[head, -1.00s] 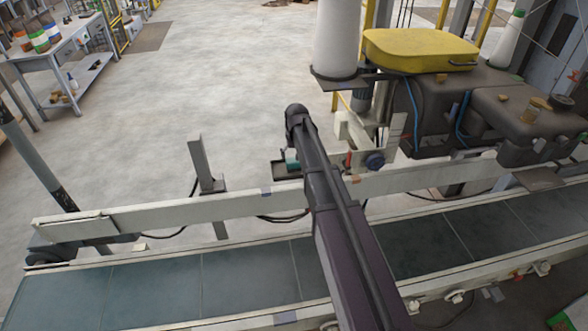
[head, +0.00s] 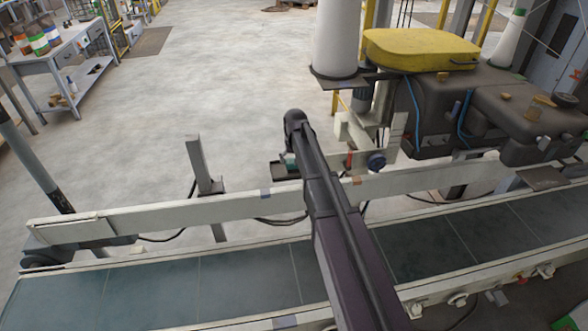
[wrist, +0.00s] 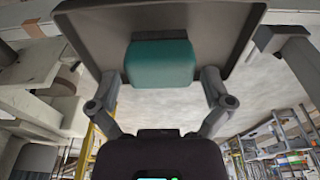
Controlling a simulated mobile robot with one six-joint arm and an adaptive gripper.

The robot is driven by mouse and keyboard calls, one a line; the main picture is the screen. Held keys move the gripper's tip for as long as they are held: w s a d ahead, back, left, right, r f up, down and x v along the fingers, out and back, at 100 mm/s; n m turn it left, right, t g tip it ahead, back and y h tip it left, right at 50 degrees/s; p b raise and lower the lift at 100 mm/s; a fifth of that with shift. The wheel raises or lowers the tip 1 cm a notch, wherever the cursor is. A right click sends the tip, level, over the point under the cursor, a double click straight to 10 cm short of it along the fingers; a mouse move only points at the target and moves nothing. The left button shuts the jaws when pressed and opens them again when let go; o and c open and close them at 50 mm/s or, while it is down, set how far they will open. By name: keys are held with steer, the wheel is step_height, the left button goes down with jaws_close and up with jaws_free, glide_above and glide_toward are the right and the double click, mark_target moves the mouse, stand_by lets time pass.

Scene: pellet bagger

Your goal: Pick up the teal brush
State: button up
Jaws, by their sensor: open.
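The teal brush shows in the wrist view as a teal block (wrist: 160,63) against a dark grey tray (wrist: 95,38). My gripper (wrist: 160,80) is open, with one finger on each side of the block and a gap to both. I see no grip on it.
A conveyor belt (head: 150,287) runs across the front, with a pale rail (head: 150,215) behind it. A grey post (head: 201,165) stands left of the tray. A dark machine with a yellow cover (head: 420,48) and a white cone (head: 336,38) stand to the right. Open floor lies behind.

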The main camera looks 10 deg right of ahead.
steer(key=shift+w+f+b, duration=0.25)
steer(key=shift+f+b, duration=0.75)
steer(key=shift+f, duration=0.3)
steer(key=c, duration=0.9)
